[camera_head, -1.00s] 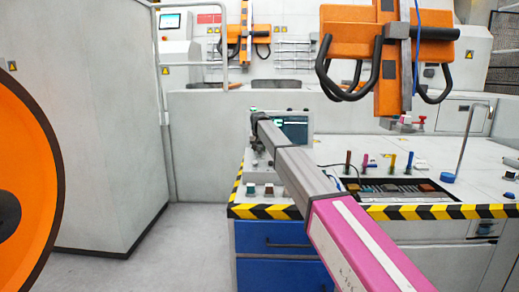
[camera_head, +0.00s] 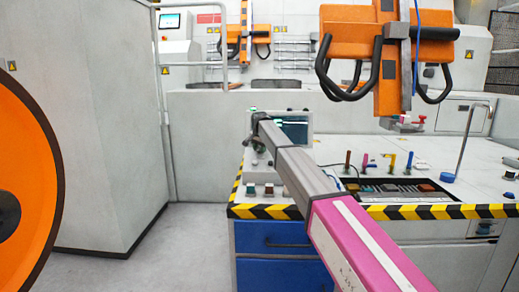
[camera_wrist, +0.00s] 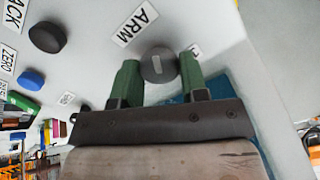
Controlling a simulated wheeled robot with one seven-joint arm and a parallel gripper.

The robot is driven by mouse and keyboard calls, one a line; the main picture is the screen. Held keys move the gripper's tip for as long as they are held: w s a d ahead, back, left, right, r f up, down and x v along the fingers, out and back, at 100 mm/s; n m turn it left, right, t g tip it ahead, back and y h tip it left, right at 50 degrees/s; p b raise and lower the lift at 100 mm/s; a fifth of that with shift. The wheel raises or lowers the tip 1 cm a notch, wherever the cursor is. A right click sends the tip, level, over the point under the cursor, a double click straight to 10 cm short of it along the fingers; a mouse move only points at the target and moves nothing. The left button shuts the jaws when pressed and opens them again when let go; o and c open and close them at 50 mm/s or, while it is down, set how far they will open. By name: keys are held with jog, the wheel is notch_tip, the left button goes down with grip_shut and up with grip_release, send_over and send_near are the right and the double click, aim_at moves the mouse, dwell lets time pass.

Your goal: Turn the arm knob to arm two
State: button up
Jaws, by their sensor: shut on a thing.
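The arm knob (camera_wrist: 158,66) is a dark grey round knob with a pale line across its face. It sits on a light panel beside a label (camera_wrist: 136,24) reading ARM. My gripper (camera_wrist: 158,72) has its two green fingers on either side of the knob and is shut on it. In the head view my arm reaches to the console, and my gripper (camera_head: 258,150) is small there; the knob cannot be made out. Another small label by the right finger is mostly hidden.
A black knob (camera_wrist: 47,37) and a blue knob (camera_wrist: 31,79) marked ZERO stand left of the arm knob. The console (camera_head: 400,212) has a striped edge and a screen (camera_head: 292,128). An orange hanging gripper frame (camera_head: 390,45) is above its right side.

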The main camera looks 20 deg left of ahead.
jog(key=shift+m, duration=1.2)
jog(key=o, duration=0.9)
jog(key=v, duration=1)
jog(key=shift+s+d+r, duration=0.1)
jog(key=shift+s+r, duration=0.1)
jog(key=shift+r, duration=0.15)
